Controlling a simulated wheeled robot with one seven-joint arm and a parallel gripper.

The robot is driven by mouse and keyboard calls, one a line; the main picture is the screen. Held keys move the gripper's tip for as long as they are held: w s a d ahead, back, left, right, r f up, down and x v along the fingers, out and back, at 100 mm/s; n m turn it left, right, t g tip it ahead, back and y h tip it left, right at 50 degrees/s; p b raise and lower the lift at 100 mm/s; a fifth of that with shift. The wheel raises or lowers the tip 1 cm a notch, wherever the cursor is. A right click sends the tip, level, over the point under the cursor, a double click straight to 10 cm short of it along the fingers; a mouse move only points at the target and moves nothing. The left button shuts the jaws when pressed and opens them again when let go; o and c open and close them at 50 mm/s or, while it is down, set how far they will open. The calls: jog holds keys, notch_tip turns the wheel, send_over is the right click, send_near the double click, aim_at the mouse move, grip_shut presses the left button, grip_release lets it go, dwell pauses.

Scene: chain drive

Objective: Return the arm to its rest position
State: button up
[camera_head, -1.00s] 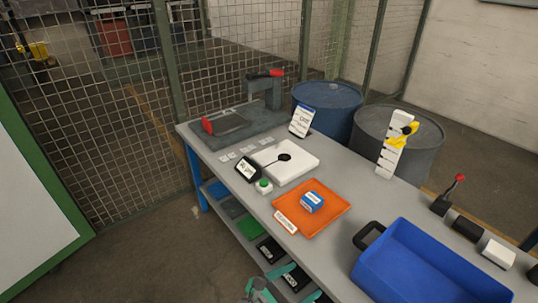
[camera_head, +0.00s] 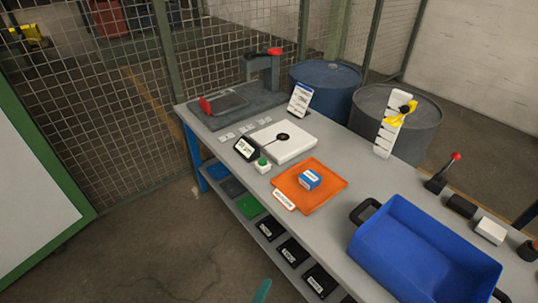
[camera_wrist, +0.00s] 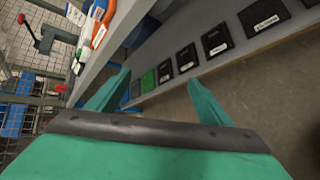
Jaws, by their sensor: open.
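My gripper (camera_wrist: 157,98) shows in the wrist view with its two teal fingers spread apart and nothing between them. It is in front of the workbench, facing the lower shelf. In the head view only a teal tip of it (camera_head: 262,291) shows at the bottom edge, off the front of the bench; the rest of the arm is out of frame. The bench top (camera_head: 335,232) carries an orange tray (camera_head: 284,188) with a small blue and white box (camera_head: 309,179) in it, apart from my gripper.
A blue bin (camera_head: 367,247) stands at the bench's right. A white plate device (camera_head: 296,150), a green button (camera_head: 262,162) and a clamp fixture (camera_head: 262,72) sit farther back. Dark labelled trays (camera_head: 292,252) line the lower shelf. Floor (camera_head: 150,255) left of the bench is clear.

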jog(key=s+a+m+t+y, duration=0.1)
jog(key=s+a+m+y, duration=0.2)
jog(key=s+m, duration=0.35)
jog(key=s+d+r+m+t, duration=0.1)
jog(key=s+r+m, duration=0.3)
jog(key=s+m, duration=0.2)
jog(key=s+d+r+m+t+y, duration=0.1)
jog(key=s+d+r+m+t, duration=0.1)
jog(key=s+r+m, duration=0.3)
jog(key=s+m, duration=0.1)
jog(key=s, duration=0.2)
